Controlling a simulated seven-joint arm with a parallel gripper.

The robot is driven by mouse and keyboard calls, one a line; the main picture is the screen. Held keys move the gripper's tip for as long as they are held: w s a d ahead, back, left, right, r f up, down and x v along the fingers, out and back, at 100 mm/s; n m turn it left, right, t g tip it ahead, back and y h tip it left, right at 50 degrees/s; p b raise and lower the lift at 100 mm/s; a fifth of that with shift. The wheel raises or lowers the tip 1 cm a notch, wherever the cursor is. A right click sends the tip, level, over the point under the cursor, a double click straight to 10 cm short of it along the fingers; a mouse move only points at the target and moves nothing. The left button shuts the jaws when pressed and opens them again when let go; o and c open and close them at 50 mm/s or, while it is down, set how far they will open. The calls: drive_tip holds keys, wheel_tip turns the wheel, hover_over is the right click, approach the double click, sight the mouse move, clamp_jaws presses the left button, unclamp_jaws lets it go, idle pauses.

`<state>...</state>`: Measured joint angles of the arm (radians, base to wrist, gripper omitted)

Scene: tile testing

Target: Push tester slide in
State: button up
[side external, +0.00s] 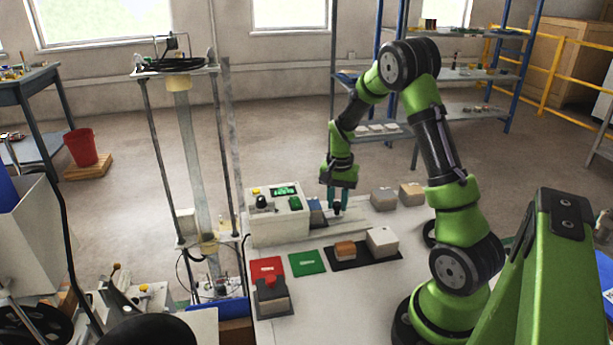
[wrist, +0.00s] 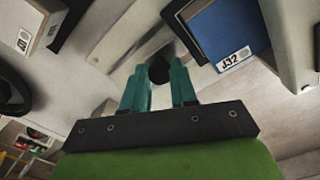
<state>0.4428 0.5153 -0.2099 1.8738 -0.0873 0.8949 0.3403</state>
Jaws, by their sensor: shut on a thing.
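The tester (side external: 278,217) is a pale box with a green display, a black knob and coloured buttons, on the white table. Its slide (side external: 325,226) extends to the right and ends in a round black knob (side external: 337,208). My gripper (side external: 341,201) reaches down from above, its teal fingers around this knob. In the wrist view, the black knob (wrist: 158,69) sits between the fingertips of my gripper (wrist: 159,78), which is shut on it. A blue tile (side external: 315,211) labelled J32 lies close to the tester's right side; it also shows in the wrist view (wrist: 226,32).
A dark tray (side external: 338,265) holds an orange-brown block and a pale block in front. Red (side external: 267,267) and green (side external: 307,262) pads lie left of it. Two blocks, grey (side external: 383,198) and tan (side external: 412,194), stand behind right. A tall column rig (side external: 190,170) stands left.

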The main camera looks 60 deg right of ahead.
sight(314, 203)
drive_tip(key=shift+w+a+r, duration=0.1)
drive_tip(key=shift+w+a, duration=0.1)
drive_tip(key=shift+w, duration=0.05)
drive_tip(key=shift+w+a, duration=2.1)
drive_tip(key=shift+w, duration=0.05)
